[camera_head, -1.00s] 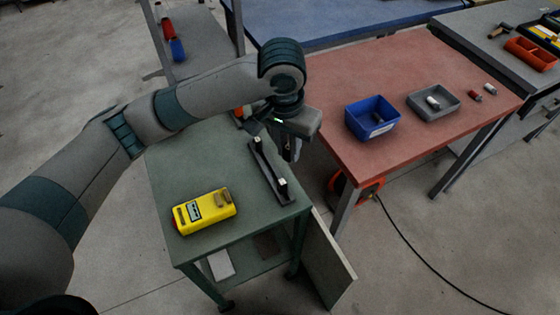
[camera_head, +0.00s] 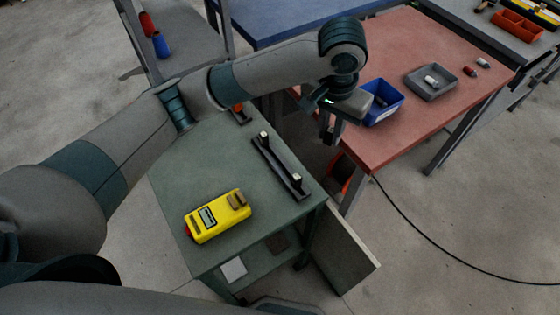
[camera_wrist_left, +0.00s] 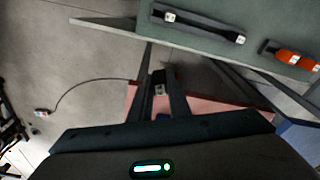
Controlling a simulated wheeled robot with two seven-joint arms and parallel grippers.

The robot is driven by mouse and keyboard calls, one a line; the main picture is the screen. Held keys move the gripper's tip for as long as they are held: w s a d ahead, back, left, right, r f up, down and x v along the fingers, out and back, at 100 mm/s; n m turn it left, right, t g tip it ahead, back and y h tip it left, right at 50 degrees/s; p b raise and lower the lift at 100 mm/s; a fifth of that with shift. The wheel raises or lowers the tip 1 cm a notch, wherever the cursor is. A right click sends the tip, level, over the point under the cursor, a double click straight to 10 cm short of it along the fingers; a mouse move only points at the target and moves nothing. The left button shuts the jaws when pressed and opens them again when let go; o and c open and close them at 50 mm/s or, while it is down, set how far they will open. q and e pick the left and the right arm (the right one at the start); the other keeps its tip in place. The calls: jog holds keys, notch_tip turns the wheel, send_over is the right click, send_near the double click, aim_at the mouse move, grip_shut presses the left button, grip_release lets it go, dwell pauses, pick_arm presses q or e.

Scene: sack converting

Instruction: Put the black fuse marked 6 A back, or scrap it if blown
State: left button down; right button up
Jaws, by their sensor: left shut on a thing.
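My left gripper (camera_head: 328,128) is in the air over the gap between the green cart and the red table, just left of the blue bin (camera_head: 386,106). In the left wrist view its fingers (camera_wrist_left: 159,98) are shut on a small dark piece with a metal end, the black fuse (camera_wrist_left: 159,88). Its marking cannot be read. The black fuse base (camera_head: 278,166) with two metal clips lies on the green cart and looks empty; it also shows in the left wrist view (camera_wrist_left: 200,26). A yellow meter (camera_head: 217,217) lies on the cart. My right gripper is out of view.
A grey tray (camera_head: 449,87) with a pale fuse stands on the red table (camera_head: 400,148), beyond the blue bin. Small red and pale pieces (camera_head: 476,67) lie beside it. An orange-red item (camera_wrist_left: 292,58) sits on the cart. A black cable (camera_head: 430,252) crosses the floor.

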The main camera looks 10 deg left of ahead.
pick_arm(q)
jog(key=shift+a+f, duration=0.15)
jog(key=shift+a, duration=0.15)
jog(key=a+f+p, duration=0.2)
jog(key=a+f, duration=0.4)
jog(key=a, duration=0.5)
jog(key=shift+f+p, duration=0.35)
jog(key=shift+p, duration=0.05)
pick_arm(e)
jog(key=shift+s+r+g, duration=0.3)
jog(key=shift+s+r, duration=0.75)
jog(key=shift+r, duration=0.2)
pick_arm(q)
jog(key=shift+f, duration=0.1)
jog(key=shift+s+f+p, duration=0.1)
jog(key=shift+f+p, duration=0.45)
jog(key=shift+f, duration=1.35)
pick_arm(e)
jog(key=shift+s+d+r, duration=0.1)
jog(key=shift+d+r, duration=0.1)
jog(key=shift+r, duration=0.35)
pick_arm(q)
jog(key=shift+f+p, duration=0.3)
jog(key=shift+f, duration=0.3)
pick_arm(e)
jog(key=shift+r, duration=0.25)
pick_arm(q)
jog(key=c, duration=1.7)
grip_release()
jog(key=shift+o, duration=0.2)
